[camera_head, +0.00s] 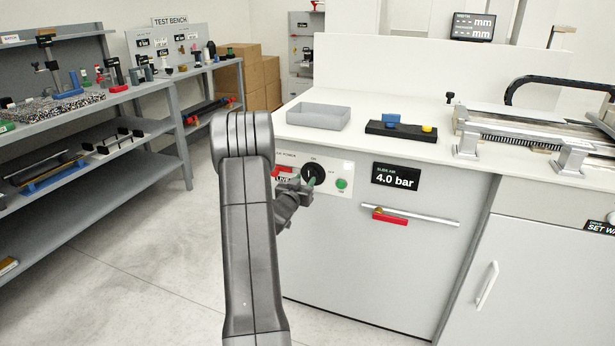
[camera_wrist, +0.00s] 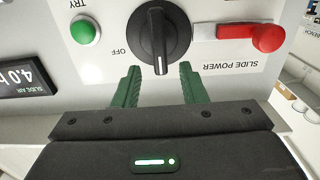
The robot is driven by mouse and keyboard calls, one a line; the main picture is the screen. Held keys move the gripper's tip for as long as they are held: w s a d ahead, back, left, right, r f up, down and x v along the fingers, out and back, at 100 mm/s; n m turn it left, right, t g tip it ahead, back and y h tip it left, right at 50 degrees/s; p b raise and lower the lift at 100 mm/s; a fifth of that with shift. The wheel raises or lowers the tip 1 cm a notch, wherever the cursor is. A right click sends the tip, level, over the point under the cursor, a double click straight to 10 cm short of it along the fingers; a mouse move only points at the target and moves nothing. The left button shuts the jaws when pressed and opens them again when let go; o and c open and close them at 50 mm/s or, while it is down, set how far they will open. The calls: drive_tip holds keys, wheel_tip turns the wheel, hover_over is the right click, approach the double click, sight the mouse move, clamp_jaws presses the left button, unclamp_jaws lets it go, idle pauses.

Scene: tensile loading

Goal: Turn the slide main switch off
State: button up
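The slide main switch is a black rotary knob (camera_head: 313,173) on the white panel of the bench front. In the wrist view, which is upside down, the knob (camera_wrist: 160,38) carries a white pointer line toward the bottom of the picture. The OFF label lies to the knob's left there, so the pointer is not at OFF. My gripper (camera_wrist: 158,78) is open and empty. Its two green fingers are spread just below the knob in that view, and I cannot tell if they touch it. In the head view my gripper (camera_head: 305,187) is in front of the panel, partly hidden by my arm.
A green button (camera_head: 342,184) sits right of the knob, and a red tag or lever (camera_wrist: 268,38) sits on its other side. A 4.0 bar display (camera_head: 396,177) and a handle bar with a red piece (camera_head: 390,217) are further right. A grey tray (camera_head: 318,116) stands above.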

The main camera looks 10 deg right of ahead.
sight(309, 175)
drive_tip(key=shift+x, duration=2)
drive_tip(key=shift+c, duration=0.2)
clamp_jaws()
